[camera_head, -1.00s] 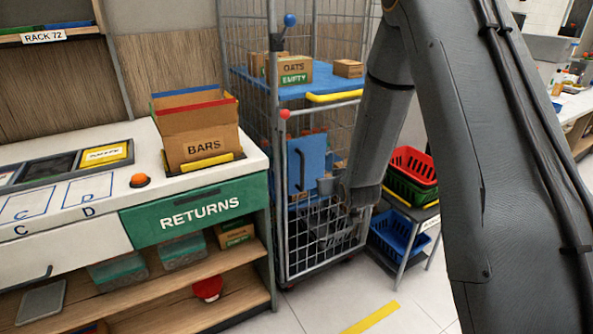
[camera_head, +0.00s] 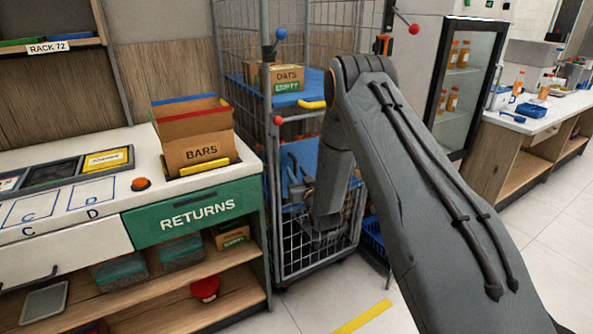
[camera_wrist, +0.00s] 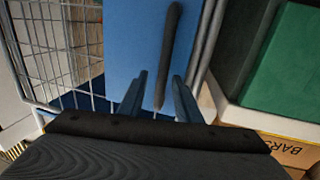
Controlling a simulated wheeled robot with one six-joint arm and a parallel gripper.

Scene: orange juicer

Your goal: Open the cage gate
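The wire roll cage (camera_head: 283,230) stands right of the returns counter. Its front bears a blue panel (camera_head: 305,152) with a dark upright handle, above a wire lower part. In the wrist view the blue panel (camera_wrist: 130,40) fills the middle, and the black handle (camera_wrist: 170,50) runs down it. My gripper (camera_wrist: 160,95) is open; its fingers lie on either side of the handle's lower end in the picture. Contact cannot be told. In the head view my gripper (camera_head: 301,186) is at the panel, and my forearm hides the cage's right side.
The returns counter (camera_head: 246,165) with a BARS box (camera_head: 200,152) stands close left of the cage. Inside the cage an OATS box (camera_head: 287,79) sits on a blue shelf. A blue basket (camera_head: 373,232) is partly hidden at right. Floor in front is open.

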